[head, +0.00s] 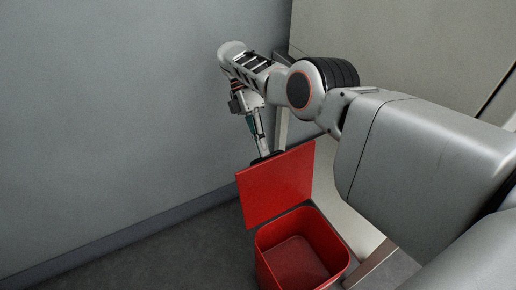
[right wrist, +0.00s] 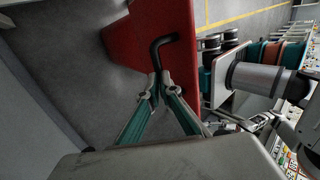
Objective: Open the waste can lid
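The red waste can (head: 262,268) stands on the floor near the wall, and its inside shows empty in the head view. Its red lid (head: 276,184) is raised, tilted up steeply at the far side of the opening. In the right wrist view the lid (right wrist: 150,30) carries a bent black handle (right wrist: 156,50). My right gripper (right wrist: 155,88) has its teal fingers drawn together at the lower end of this handle and looks shut on it. In the head view the right gripper (head: 264,156) is behind the lid's top edge, its tips partly hidden. My left gripper is not identifiable in either view.
A grey wall (head: 120,100) rises close to the left of the can. A pale cabinet-like panel (head: 420,45) stands behind my right arm. Bare dark floor (head: 150,265) lies left of the can.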

